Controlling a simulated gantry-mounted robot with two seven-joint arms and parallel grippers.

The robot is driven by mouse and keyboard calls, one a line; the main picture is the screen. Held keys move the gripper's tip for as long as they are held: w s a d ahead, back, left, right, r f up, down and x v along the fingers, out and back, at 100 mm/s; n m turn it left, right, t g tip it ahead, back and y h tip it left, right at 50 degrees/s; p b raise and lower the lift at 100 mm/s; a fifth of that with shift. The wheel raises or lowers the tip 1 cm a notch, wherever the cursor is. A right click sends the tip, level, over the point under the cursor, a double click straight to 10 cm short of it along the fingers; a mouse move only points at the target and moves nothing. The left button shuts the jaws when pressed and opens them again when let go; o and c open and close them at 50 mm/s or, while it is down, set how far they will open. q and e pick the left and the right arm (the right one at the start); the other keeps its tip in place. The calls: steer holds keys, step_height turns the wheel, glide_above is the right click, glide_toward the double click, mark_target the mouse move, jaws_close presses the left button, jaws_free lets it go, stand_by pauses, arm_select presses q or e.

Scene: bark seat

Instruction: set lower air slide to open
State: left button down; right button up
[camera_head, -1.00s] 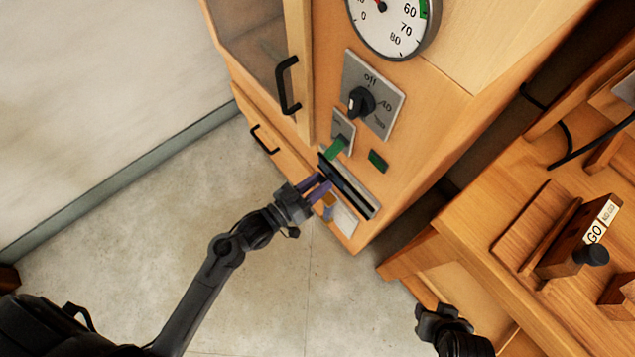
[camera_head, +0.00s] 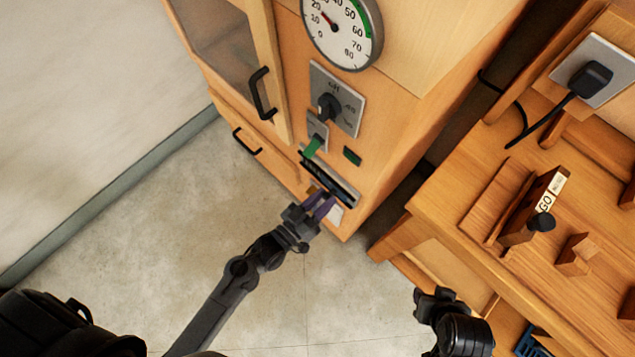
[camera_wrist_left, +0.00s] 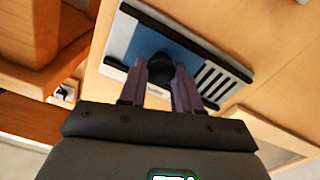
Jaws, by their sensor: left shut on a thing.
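The lower air slide (camera_head: 347,193) is a dark strip with a pale edge, low on the wooden cabinet's front. In the left wrist view its plate shows a blue area (camera_wrist_left: 143,45) on the left and dark slots (camera_wrist_left: 218,80) on the right. A round black knob (camera_wrist_left: 159,68) stands between them. My left gripper (camera_head: 328,201) is at the slide, its purple fingers shut on the knob, also in the left wrist view (camera_wrist_left: 161,78). The fingers hide part of the slide. My right gripper (camera_head: 435,298) hangs at the lower right, apart from the slide; its jaws are unclear.
Above the slide are a green lever (camera_head: 312,147), a rotary switch (camera_head: 329,106) and a round gauge (camera_head: 341,27). A black door handle (camera_head: 262,94) sticks out at left. A wooden bench (camera_head: 455,222) stands at right. The floor at left is clear.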

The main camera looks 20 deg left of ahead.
arm_select(q)
steer(key=shift+d, duration=0.15)
steer(key=c, duration=1.2)
jaws_free()
steer(key=o, duration=0.4)
steer(key=shift+s+d, duration=0.1)
steer(key=shift+d, duration=0.05)
arm_select(e)
steer(key=shift+s+d, duration=0.15)
steer(key=shift+d, duration=0.1)
arm_select(q)
steer(key=shift+s+a, duration=0.1)
steer(key=shift+a, duration=0.1)
steer(key=shift+s+a+p, duration=0.1)
steer(key=shift+s+p, duration=0.2)
steer(key=shift+p+v, duration=1.5)
steer(key=shift+v, duration=3.45)
arm_select(e)
steer(key=shift+r, duration=1.75)
